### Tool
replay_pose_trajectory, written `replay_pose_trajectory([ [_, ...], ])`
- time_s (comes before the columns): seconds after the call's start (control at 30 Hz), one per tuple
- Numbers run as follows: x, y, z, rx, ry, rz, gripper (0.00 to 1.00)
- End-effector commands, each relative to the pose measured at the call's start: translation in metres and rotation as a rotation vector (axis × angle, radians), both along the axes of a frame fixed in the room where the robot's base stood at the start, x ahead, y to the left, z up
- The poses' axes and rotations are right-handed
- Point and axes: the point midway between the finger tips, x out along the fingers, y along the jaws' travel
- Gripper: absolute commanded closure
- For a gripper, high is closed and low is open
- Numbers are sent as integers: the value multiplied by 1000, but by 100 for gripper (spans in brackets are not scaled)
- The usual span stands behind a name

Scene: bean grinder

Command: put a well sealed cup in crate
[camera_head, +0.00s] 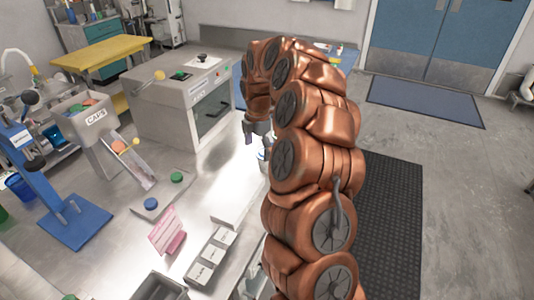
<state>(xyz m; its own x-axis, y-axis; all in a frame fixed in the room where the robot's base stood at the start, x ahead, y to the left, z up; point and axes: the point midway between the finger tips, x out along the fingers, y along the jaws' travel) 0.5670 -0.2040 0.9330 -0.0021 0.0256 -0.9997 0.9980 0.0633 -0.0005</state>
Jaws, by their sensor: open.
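My copper arm fills the middle of the view, and my gripper (260,139) hangs at its far end, pointing down over the metal table. The gripper is small and partly hidden by the arm. A small pale and blue thing (262,155) shows just below it, partly behind the arm. I cannot tell whether it is a cup, or whether it has a cap. A grey open container (160,287) is cut off at the bottom edge; I cannot tell whether it is the crate. No clearly sealed cup shows.
A "CAPS" bin (90,119) with a chute (132,166) stands at left, beside a blue press (72,222). Green and blue buttons (164,191) lie on a plate.

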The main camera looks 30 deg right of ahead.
Motion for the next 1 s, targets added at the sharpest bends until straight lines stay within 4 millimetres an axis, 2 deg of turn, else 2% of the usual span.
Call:
replay_pose_trajectory([
  [0.03, 4, -12, 2, -8, -2, 19, 8],
  [0.1, 7, -23, 0, -16, -3, 46, 8],
  [0.23, 9, -34, -5, -23, 0, 75, 8],
  [0.73, 5, -35, -42, -23, -1, 81, 8],
  [1.0, 1, -36, -77, -23, 2, 79, 8],
])
